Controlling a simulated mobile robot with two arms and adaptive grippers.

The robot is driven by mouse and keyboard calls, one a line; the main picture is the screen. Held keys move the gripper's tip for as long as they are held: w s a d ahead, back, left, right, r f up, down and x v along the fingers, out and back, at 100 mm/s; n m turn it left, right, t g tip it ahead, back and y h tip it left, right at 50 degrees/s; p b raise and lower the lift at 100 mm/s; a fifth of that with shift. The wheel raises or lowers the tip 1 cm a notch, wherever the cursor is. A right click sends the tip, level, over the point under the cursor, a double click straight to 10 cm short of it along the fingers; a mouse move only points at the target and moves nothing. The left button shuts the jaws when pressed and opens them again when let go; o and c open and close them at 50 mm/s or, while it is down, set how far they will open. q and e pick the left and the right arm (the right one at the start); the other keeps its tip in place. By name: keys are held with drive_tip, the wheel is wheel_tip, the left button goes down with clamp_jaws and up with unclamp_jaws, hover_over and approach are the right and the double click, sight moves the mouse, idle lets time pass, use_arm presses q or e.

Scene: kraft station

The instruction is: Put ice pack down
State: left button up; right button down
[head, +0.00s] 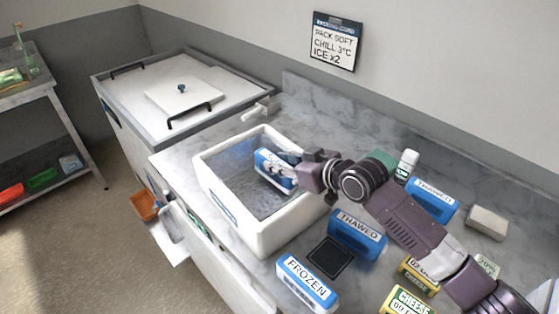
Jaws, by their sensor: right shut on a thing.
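A blue and white ice pack (268,166) is held by my right gripper (291,166), which is shut on it. The pack is over the open white box (286,227), near its far right inside wall. Part of the pack is hidden by the gripper, and I cannot tell whether it touches the box floor. The box interior looks grey and otherwise empty. My left gripper is not in view.
Blue packs marked THAWED (357,235) and FROZEN (307,283) stand right of the box, near a black square pad (330,257). Another THAWED pack (432,199), cheese packages (408,302) and a small bottle (406,165) crowd the counter. A lidded chest (180,92) stands behind left.

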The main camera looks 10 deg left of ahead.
drive_tip(key=c, duration=1.5)
unclamp_jaws()
drive_tip(key=shift+c, duration=0.2)
drive_tip(key=shift+r, duration=0.1)
drive_tip(key=shift+r, duration=0.25)
drive_tip(key=s+d+r+p, duration=0.1)
drive_tip(key=r+p, duration=0.1)
drive_tip(key=p, duration=0.1)
drive_tip(key=shift+s+d+r, duration=0.1)
drive_tip(key=shift+d, duration=0.3)
drive_tip(key=p+v, duration=0.3)
drive_tip(key=v, duration=0.1)
drive_tip(key=p+v, duration=0.3)
drive_tip(key=v, duration=0.2)
drive_tip(key=shift+s+d, duration=0.15)
drive_tip(key=shift+d, duration=0.1)
